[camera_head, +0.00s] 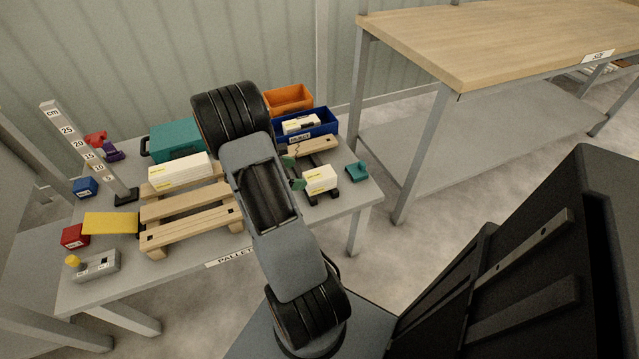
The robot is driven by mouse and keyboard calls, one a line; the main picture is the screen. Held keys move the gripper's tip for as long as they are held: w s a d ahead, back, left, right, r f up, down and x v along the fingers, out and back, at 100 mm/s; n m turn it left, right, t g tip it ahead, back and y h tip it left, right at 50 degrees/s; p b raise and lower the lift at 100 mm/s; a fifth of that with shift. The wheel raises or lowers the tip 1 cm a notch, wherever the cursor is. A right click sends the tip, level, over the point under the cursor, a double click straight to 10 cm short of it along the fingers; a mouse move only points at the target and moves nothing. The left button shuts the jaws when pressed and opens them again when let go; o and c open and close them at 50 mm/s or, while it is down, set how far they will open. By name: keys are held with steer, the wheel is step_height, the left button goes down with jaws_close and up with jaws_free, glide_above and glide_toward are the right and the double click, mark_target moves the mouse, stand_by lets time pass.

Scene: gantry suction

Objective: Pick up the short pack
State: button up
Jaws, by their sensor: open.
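The short pack (320,179) is a small white box with a yellow patch. It rests on a low dark support at the right part of the table. My gripper (293,172) is mostly hidden behind my arm; two green finger pads appear to show just left of the pack, spaced apart. The gripper is open, and the pack is not between the pads as far as I can see. A longer white and yellow pack (180,171) lies on the wooden pallet (190,208). Another pale pack (301,124) lies in the blue bin (325,127).
An orange bin (289,99) stands behind the blue bin. A teal case (178,140) and an upright height scale (88,150) are at the left. A small teal block (357,172) sits right of the short pack. A wooden-topped bench (500,42) stands farther right.

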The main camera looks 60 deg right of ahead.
mark_target(318, 175)
steer(key=shift+b+x, duration=1)
steer(key=shift+x, duration=3.05)
steer(key=shift+r, duration=0.2)
steer(key=c, duration=1)
steer(key=shift+c, duration=0.7)
steer(key=shift+r, duration=0.1)
